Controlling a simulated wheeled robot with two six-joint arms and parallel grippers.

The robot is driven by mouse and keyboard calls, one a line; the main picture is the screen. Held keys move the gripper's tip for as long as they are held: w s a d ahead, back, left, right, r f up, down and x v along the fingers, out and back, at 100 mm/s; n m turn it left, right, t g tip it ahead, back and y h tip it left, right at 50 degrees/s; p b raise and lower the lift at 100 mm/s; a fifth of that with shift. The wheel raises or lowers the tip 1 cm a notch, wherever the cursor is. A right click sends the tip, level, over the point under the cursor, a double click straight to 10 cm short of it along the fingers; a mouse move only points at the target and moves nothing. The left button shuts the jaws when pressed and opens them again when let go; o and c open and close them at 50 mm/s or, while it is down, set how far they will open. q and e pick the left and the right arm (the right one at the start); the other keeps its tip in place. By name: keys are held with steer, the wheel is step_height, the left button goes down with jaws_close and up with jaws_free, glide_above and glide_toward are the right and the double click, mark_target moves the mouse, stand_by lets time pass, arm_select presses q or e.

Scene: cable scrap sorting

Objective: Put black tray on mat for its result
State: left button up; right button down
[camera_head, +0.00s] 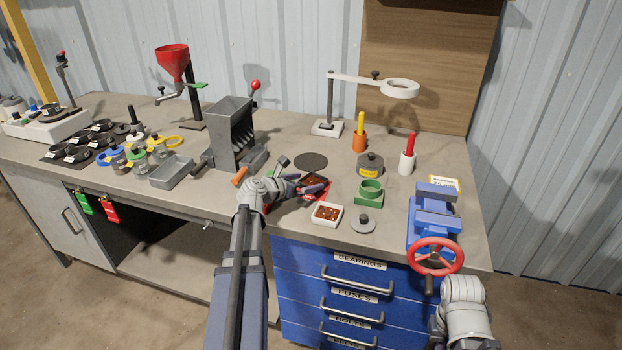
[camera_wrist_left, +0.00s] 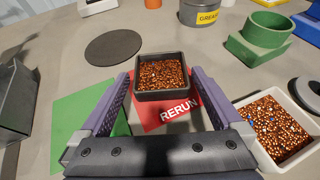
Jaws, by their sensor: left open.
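The black tray (camera_wrist_left: 150,96) is square and filled with copper-coloured granules. In the left wrist view it overlaps the red mat (camera_wrist_left: 158,126) marked RERUN, covering its far part; whether it rests on the mat or just above cannot be told. In the head view the tray (camera_head: 315,178) is partly hidden by my gripper. My left gripper (camera_wrist_left: 161,78) is open, with one finger on each side of the tray; contact is not clear. A green mat (camera_wrist_left: 72,112) lies to the left, partly hidden by a finger.
A white tray (camera_head: 338,206) of granules stands close by on the right, near the bench edge. A green block (camera_head: 370,197), a grey lidded pot (camera_head: 370,169) and a blue vise (camera_head: 436,220) stand further right. A dark disc (camera_head: 311,161) lies behind; a hopper machine (camera_head: 229,140) stands left.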

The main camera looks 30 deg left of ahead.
arm_select(q)
steer(key=p+v, duration=0.2)
steer(key=v, duration=0.6)
steer(key=shift+s+r+p, duration=0.1)
steer(key=shift+s+p, duration=0.25)
arm_select(e)
step_height(320, 180, up, 3)
steer(key=shift+r, duration=0.2)
arm_select(q)
steer(key=shift+a, duration=0.1)
